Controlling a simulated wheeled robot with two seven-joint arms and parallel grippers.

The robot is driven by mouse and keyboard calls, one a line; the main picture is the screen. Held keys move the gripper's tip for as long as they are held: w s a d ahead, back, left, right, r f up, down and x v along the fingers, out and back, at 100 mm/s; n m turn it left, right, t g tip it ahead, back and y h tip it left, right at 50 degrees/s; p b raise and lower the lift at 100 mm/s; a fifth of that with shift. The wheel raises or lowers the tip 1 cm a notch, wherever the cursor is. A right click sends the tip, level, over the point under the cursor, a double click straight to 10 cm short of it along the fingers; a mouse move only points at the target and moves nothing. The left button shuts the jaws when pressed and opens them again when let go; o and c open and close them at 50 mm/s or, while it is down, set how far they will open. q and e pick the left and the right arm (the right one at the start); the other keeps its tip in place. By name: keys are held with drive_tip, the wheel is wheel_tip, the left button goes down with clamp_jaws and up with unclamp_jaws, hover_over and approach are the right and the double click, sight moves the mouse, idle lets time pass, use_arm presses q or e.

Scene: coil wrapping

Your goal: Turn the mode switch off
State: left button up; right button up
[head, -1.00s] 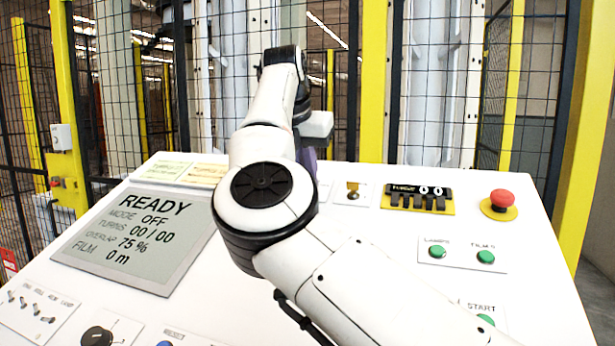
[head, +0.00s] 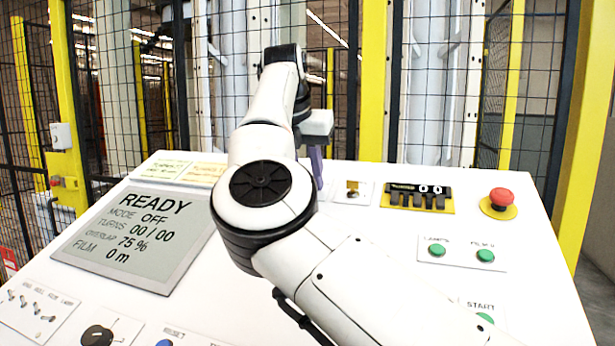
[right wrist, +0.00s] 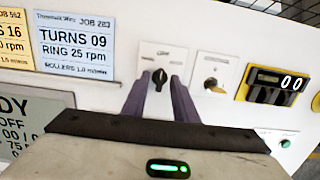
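A black rotary knob (right wrist: 160,76) sits on a white plate on the sloping console; its handle points roughly upright. Its label is too small to read, so I cannot confirm it is the mode switch. My right gripper (right wrist: 158,88) has its two purple fingers apart, one on each side of the knob. I cannot tell whether they touch it. In the head view the right gripper (head: 317,168) reaches down at the console's far edge, and the knob is hidden there. The display (head: 136,237) reads READY and MODE OFF. My left gripper is not in view.
A brass key switch (right wrist: 211,84) is close right of the knob, then a yellow-framed counter (head: 418,198) showing 00. A red emergency button (head: 501,198) and green buttons (head: 437,250) lie further right. Job cards (right wrist: 75,45) lie left. A mesh fence stands behind.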

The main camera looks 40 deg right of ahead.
drive_tip(key=shift+r, duration=0.1)
drive_tip(key=p+v, duration=0.1)
drive_tip(key=v, duration=0.9)
idle(0.3)
